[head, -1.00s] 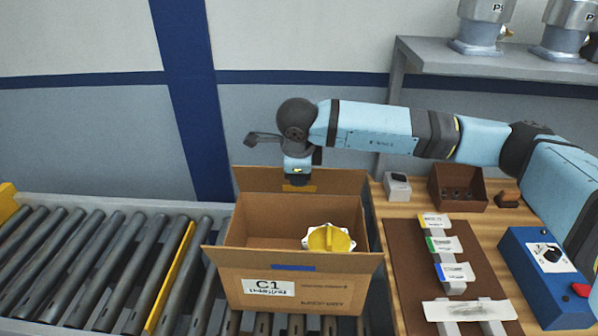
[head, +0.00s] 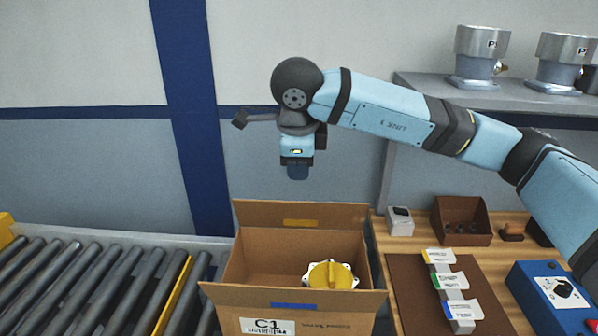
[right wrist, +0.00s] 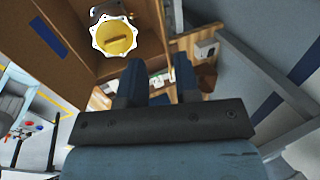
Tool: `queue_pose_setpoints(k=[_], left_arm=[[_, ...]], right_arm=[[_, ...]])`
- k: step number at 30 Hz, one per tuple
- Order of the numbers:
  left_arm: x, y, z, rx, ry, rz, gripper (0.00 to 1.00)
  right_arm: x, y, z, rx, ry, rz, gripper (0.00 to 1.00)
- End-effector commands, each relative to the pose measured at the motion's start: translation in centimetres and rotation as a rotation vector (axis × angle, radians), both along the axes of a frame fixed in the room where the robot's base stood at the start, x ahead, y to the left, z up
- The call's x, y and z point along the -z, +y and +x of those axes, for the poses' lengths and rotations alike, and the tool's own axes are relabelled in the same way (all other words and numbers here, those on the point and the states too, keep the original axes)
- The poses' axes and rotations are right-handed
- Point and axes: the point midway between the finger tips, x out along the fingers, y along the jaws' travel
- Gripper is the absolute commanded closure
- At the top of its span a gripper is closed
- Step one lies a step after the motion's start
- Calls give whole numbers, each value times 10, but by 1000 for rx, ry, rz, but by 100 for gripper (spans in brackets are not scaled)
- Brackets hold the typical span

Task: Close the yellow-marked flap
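The open cardboard box labelled C1 (head: 262,262) stands on the roller conveyor. Its far flap (head: 345,218) stands up and bears a yellow mark (head: 303,222); its near flap bears a blue mark (head: 294,306). My right gripper (head: 297,175) points down above the far flap, apart from it. In the right wrist view its two fingers (right wrist: 158,80) are apart with nothing between them. A white housing with a yellow round top (head: 330,274) lies inside the box and also shows in the right wrist view (right wrist: 115,37). My left gripper is not in view.
The roller conveyor (head: 85,285) runs to the left. On the wooden bench at right are a brown mat (head: 408,290) with labelled pieces, a brown bin (head: 462,222) and a blue box (head: 550,290). A grey shelf (head: 520,100) with metal housings stands behind.

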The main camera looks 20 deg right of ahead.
Motion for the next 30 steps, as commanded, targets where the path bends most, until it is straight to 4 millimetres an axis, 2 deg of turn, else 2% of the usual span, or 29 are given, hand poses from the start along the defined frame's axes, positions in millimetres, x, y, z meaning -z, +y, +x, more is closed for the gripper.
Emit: queue_pose_setpoints(k=[5, 9, 11, 18, 21, 25, 30], left_arm=[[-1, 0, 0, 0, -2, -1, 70], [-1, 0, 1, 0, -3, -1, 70], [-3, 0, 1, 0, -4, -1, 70], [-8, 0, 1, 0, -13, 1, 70], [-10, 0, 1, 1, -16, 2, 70], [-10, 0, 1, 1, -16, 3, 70], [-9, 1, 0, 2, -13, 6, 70]], right_arm=[[0, 0, 0, 0, 0, 0, 70], [-1, -2, 6, 5, 16, 3, 100], [-2, -5, 16, 14, 47, 9, 100], [0, -28, 80, 29, 290, 101, 100], [5, -38, 99, 22, 388, 157, 100], [11, -48, 114, 7, 474, 217, 100], [19, -52, 119, -1, 512, 247, 100]])
